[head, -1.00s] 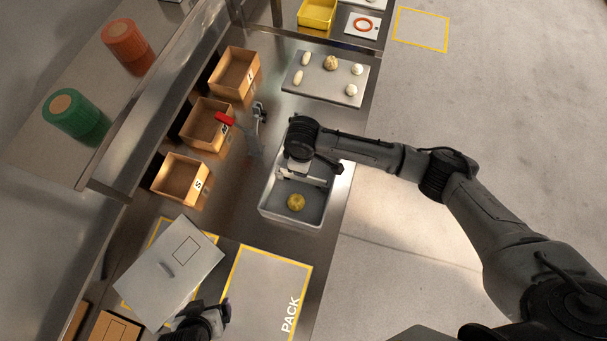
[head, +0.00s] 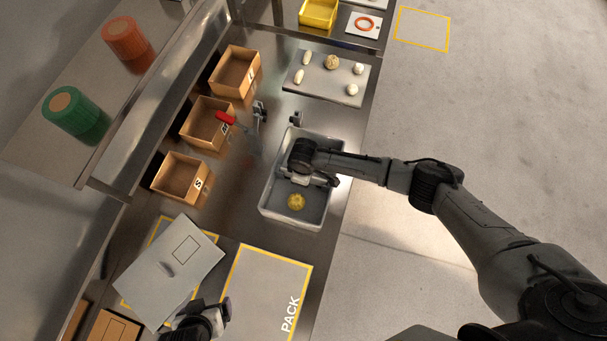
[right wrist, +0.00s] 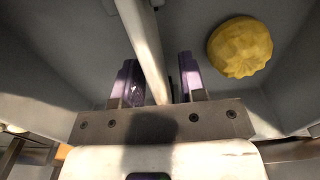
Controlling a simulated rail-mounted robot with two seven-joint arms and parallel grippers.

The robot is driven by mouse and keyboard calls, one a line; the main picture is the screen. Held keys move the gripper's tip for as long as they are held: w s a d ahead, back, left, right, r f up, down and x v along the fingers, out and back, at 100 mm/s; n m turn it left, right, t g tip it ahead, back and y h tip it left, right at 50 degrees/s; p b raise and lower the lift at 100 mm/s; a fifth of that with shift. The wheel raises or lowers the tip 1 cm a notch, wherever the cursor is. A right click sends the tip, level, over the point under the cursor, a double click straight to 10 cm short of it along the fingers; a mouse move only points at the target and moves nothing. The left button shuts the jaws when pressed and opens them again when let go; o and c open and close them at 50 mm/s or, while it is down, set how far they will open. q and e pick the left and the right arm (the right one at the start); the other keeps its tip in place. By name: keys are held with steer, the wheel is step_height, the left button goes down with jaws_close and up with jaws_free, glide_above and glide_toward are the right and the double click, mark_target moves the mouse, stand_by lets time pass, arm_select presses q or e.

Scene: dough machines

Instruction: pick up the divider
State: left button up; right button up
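The divider (right wrist: 143,40) is a thin pale wall that runs between my right gripper's two purple fingers (right wrist: 160,85) in the right wrist view. The fingers are open, one on each side of it, with small gaps visible. In the head view my right gripper (head: 312,182) is down inside the grey bin (head: 268,197), and my own wrist hides most of the divider. My left gripper (head: 218,311) is beside the grey lid (head: 150,285) at the bottom; its fingers are too unclear to judge.
A yellow ridged lump (head: 296,202) lies in the bin, close to the right gripper; it also shows in the right wrist view (right wrist: 240,47). A tray of dough pieces (head: 312,88) lies behind.

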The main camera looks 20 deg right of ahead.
steer(key=shift+f, duration=0.4)
jaws_close()
